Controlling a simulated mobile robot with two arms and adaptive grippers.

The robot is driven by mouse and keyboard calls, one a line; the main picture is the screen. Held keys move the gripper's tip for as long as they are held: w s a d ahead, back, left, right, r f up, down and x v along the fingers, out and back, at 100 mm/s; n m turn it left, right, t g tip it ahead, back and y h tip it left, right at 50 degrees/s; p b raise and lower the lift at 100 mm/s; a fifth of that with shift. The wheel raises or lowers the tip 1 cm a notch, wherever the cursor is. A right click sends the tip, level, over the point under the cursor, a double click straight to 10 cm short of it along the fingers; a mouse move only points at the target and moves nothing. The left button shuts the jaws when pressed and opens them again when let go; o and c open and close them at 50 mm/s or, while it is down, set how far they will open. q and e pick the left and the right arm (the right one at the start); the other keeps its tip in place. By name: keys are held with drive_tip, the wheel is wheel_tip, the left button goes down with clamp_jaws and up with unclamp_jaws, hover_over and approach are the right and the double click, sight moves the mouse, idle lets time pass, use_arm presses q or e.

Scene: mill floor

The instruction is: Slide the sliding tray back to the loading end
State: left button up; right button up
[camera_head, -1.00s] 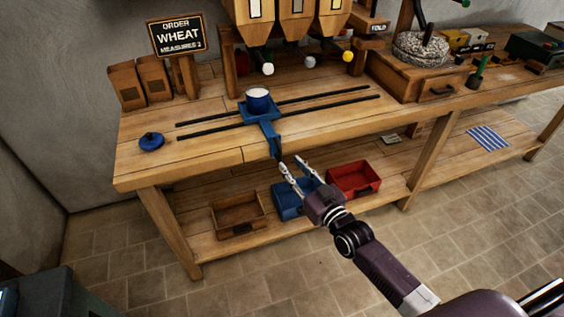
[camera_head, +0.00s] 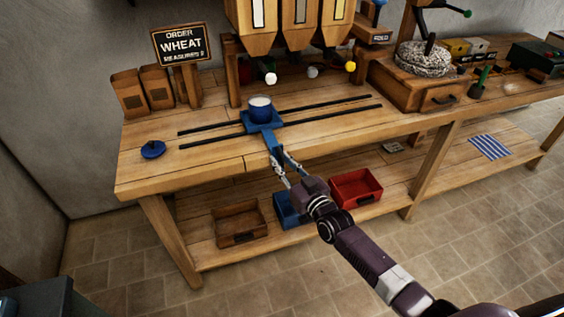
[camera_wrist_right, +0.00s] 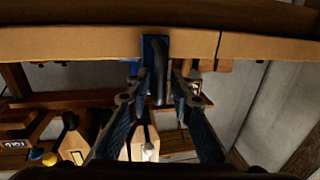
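The blue sliding tray (camera_head: 276,123) sits on two dark rails (camera_head: 340,112) on the bench, left of their middle. A blue cup (camera_head: 260,112) with pale contents stands upright on it. The tray's blue arm (camera_head: 273,139) reaches over the bench's front edge to a hanging handle, which shows dark in the right wrist view (camera_wrist_right: 158,78). My right gripper (camera_head: 279,159) is at this handle. In the right wrist view its two fingers (camera_wrist_right: 159,85) stand apart, one on each side of the handle; contact is unclear. My left gripper is not in view.
A blue lid (camera_head: 152,149) lies left of the rails. Hoppers (camera_head: 297,28) hang behind the tray. A wooden box (camera_head: 238,223), a blue bin (camera_head: 287,212) and a red bin (camera_head: 356,187) stand on the lower shelf.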

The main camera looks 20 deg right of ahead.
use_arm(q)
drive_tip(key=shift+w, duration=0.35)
use_arm(e)
clamp_jaws()
